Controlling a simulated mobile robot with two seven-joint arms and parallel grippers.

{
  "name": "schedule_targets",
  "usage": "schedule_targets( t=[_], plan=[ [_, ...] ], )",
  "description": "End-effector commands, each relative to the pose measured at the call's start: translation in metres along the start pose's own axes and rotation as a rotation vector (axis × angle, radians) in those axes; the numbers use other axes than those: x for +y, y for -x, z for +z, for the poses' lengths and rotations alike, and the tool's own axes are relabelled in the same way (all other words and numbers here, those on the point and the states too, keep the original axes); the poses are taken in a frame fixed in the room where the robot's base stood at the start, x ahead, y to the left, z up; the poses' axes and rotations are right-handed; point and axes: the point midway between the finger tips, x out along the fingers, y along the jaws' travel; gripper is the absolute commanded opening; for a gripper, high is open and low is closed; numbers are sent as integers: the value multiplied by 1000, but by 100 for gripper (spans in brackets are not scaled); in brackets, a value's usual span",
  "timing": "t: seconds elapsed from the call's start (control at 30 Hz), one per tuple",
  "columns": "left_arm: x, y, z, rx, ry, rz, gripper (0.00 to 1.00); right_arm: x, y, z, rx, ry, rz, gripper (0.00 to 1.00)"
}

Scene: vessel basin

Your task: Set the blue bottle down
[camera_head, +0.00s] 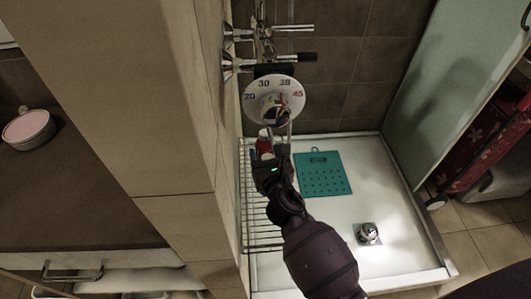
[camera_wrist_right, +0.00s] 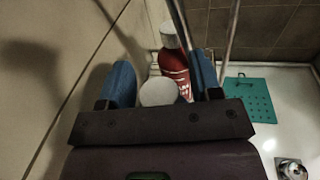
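My right gripper (camera_head: 270,157) is over the wire rack at the left side of the shower. In the right wrist view its blue fingers (camera_wrist_right: 162,82) stand wide apart. A round white cap (camera_wrist_right: 158,92) lies between them, with a visible gap to the right finger. The body under this cap is hidden by the gripper, so I cannot confirm that it is the blue bottle. A red bottle with a white cap (camera_wrist_right: 174,66) stands just beyond; it also shows in the head view (camera_head: 264,146). My left gripper is not in view.
The wire rack (camera_head: 256,215) runs along the tiled wall. A dial (camera_head: 273,99) and taps (camera_head: 262,60) are above. A green mat (camera_head: 323,182) and a drain (camera_head: 368,234) are on the white shower tray (camera_head: 390,190). A pink bowl (camera_head: 28,129) is on the left counter.

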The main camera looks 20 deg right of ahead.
Motion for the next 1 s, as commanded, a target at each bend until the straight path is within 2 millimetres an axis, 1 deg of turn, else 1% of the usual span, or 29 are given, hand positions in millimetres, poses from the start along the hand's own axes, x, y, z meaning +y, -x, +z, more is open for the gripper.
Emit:
schedule_targets(
  t=[0.23,0.37,0.57,0.8,1.0],
  plan=[
    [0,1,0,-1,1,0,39,0,0,1,-1,0,0,58],
    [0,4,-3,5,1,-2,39,0,1,7,-3,-2,0,58],
    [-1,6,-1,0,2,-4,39,0,28,5,0,0,0,58],
    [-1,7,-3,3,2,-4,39,-1,68,3,2,-1,-1,58],
    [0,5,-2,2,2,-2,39,0,98,2,3,-1,0,58]
  ],
)
